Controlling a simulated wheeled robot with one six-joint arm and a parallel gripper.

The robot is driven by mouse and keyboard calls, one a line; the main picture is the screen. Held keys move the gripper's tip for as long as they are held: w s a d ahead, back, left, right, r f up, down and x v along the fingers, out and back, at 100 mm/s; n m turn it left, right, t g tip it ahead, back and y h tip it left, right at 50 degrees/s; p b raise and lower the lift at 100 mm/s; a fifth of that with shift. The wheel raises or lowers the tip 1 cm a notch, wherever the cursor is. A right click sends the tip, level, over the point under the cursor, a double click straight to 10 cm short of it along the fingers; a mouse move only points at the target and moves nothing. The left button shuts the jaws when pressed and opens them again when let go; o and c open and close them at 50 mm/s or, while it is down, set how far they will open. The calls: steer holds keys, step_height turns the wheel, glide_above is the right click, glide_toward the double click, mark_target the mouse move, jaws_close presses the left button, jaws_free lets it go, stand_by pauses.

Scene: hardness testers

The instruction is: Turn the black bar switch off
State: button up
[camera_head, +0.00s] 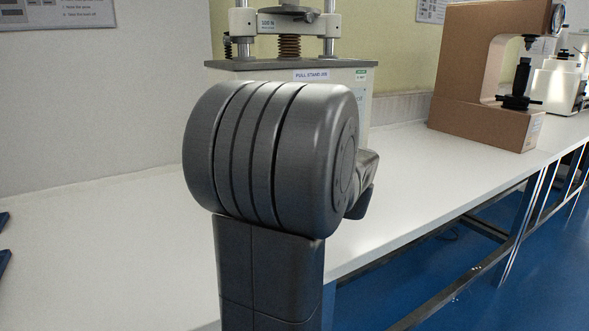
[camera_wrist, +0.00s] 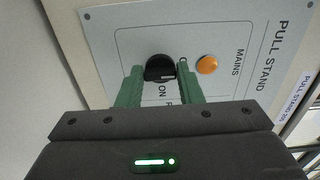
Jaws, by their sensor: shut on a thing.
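The black bar switch (camera_wrist: 160,66) is a round black knob on a grey panel (camera_wrist: 120,40) marked PULL STAND and MAINS. The word ON is printed on the near side of the knob, with other lettering partly hidden. A pale mark shows on the knob's near part. My gripper (camera_wrist: 159,72) has green fingers, one on each side of the knob, and is shut on it. In the head view, the switch and gripper are hidden behind my arm. The pull stand (camera_head: 290,64) shows above my arm there.
An orange lamp (camera_wrist: 207,65) sits on the panel just right of the switch. In the head view, a tan hardness tester (camera_head: 485,110) stands to the right on the white bench (camera_head: 420,160). The bench between is clear.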

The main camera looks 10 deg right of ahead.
stand_by(0.3)
steer(key=o, duration=1)
steer(key=p+v, duration=0.1)
steer(key=v, duration=1.2)
steer(key=shift+s+d+p, duration=0.15)
steer(key=shift+s+p, duration=0.25)
steer(key=shift+f, duration=0.1)
steer(key=b+x, duration=0.1)
steer(key=x, duration=1.3)
steer(key=shift+b, duration=0.3)
steer(key=shift+s, duration=0.1)
